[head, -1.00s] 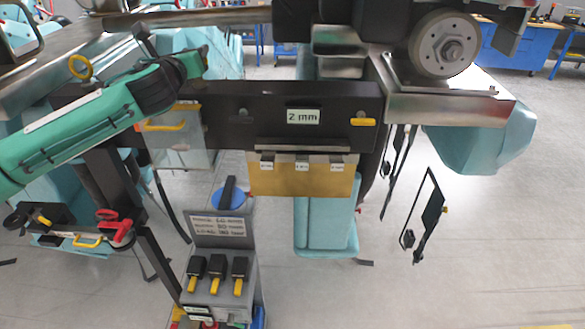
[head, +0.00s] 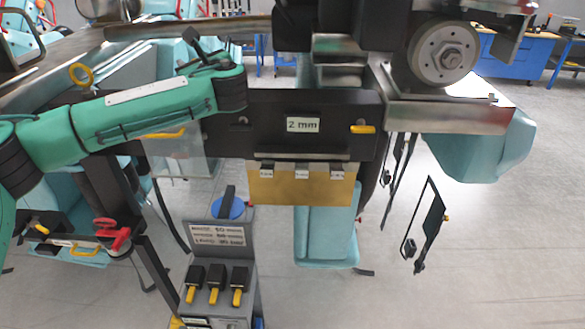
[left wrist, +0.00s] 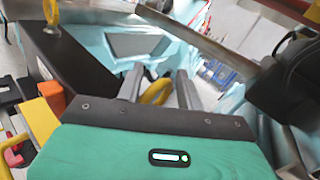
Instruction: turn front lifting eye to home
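A yellow lifting eye (head: 80,75) stands on the dark beam at the left in the head view; an upright yellow ring (left wrist: 51,12) also shows at the upper left of the left wrist view. A second yellow eye (left wrist: 156,92) lies between the two grey fingers of my left gripper (left wrist: 158,88) in the left wrist view. The fingers are apart; I cannot tell whether they touch it. In the head view my left gripper (head: 203,52) is above the beam, beyond my green arm, and that second eye is not visible. My right gripper is not in view.
The dark beam carries a "2 mm" label (head: 303,125) and a yellow tab (head: 362,129). A wheel (head: 443,51) is at upper right. A grey stand (head: 219,262) with yellow-tipped levers is below. Open floor lies at lower right.

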